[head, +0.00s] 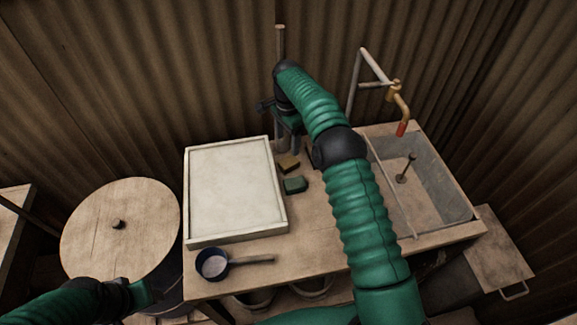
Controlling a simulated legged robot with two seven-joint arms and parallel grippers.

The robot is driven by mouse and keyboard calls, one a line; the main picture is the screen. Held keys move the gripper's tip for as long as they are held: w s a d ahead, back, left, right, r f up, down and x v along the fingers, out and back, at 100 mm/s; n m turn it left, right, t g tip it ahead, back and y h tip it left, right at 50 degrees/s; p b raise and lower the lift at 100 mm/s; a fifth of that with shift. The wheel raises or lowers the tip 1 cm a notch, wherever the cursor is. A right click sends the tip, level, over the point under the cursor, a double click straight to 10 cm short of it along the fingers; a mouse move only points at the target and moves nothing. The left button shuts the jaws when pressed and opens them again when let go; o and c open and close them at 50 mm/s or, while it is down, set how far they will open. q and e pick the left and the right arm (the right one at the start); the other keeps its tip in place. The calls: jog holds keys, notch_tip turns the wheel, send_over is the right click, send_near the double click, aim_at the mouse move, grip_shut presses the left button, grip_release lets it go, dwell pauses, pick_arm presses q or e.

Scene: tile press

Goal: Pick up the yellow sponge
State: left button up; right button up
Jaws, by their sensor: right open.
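A small yellow-brown block, which looks like the yellow sponge (288,163), lies on the wooden worktop just right of the white-framed panel. My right gripper (288,148) reaches over from the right arm and points down at the back of the worktop. Its fingers are open and show just behind the sponge in the picture. Nothing shows between them, and I cannot tell how high they are above the worktop. My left gripper (142,293) is low at the left, near the round lid; its fingers are not clear.
A green block (295,185) lies just in front of the sponge. The pale framed panel (235,190) stands left of both. A dark pan (213,264) sits at the front edge. A sink (440,190) with a tap (397,95) is at the right. A round wooden lid (120,245) is at the left.

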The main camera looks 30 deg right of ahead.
send_over(289, 161)
jog(key=f, duration=0.5)
jog(key=shift+w+a+f, duration=0.2)
jog(key=shift+w+f, duration=0.05)
jog(key=shift+f, duration=0.1)
notch_tip(289, 161, down, 6)
jog(key=shift+s+d+r, duration=0.15)
jog(key=shift+r, duration=0.05)
grip_shut()
notch_tip(289, 161, up, 10)
jog(key=shift+r, duration=0.1)
jog(key=c, duration=0.7)
grip_release()
jog(key=c, duration=0.6)
